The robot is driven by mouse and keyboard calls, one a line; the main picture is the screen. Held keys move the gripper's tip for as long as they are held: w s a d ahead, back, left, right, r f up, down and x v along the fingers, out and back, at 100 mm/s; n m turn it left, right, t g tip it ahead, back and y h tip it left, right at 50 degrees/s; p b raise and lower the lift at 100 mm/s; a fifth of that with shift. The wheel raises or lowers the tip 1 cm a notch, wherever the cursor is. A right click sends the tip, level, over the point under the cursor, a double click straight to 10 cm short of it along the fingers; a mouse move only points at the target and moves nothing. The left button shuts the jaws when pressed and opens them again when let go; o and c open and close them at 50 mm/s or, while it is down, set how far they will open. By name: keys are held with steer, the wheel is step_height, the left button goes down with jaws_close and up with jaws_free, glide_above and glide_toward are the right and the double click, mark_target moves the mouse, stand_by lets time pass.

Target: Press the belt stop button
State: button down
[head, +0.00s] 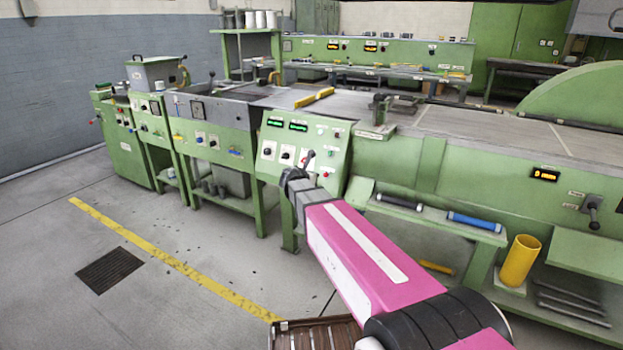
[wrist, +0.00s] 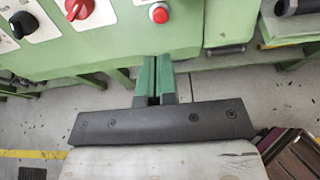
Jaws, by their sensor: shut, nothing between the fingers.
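The green control panel (head: 318,140) stands in the middle of the head view, with knobs, green displays and small buttons. A round red button (wrist: 160,14) with a white collar shows at the top of the wrist view. A red button low on the panel (head: 326,174) in the head view appears to be the same one; its label is too small to read. My gripper (wrist: 154,58) is shut and empty, its two green fingers side by side. The fingertips point toward the panel, just below the red button in the picture, apart from it. In the head view my gripper (head: 291,177) is a dark shape before the panel's lower edge.
A red knob (wrist: 82,12) and a black knob (wrist: 24,23) sit left of the button. To the right, a shelf holds a black roller (head: 399,201) and a blue roller (head: 473,222). A yellow cylinder (head: 521,260) stands lower right. The floor at left is open.

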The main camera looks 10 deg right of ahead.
mark_target(325, 175)
steer(key=x, duration=1)
steer(key=shift+w+d, duration=0.1)
steer(key=shift+w, duration=0.05)
steer(key=shift+x, duration=0.9)
steer(key=v, duration=1.4)
steer(key=shift+s, duration=0.3)
